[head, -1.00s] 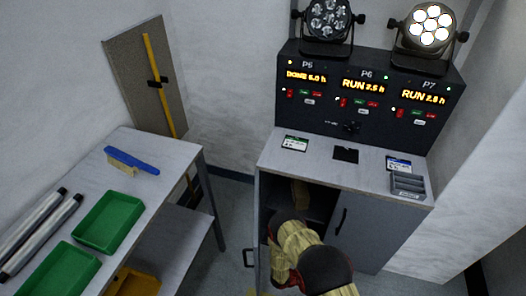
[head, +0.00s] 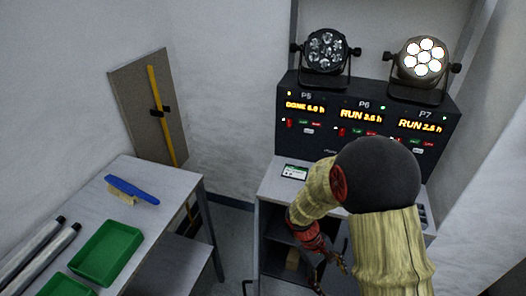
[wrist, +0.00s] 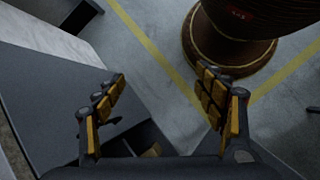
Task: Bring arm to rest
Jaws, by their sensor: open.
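My gripper (head: 328,272) hangs low in front of the open cabinet (head: 268,222) in the head view, pointing down. In the wrist view my gripper (wrist: 165,115) has its fingers spread wide, with nothing between them. Beyond the fingers lie the grey floor (wrist: 165,75) and yellow floor lines. My arm covers the right part of the cabinet top and the cabinet's right side in the head view.
Two par lights, one dark (head: 327,52) and one lit (head: 423,58), stand on the control panel (head: 300,125). A green-edged card (head: 294,172) lies on the cabinet top. At left, the workbench (head: 165,180) holds a brush (head: 133,190), green trays (head: 106,252) and tubes (head: 40,262).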

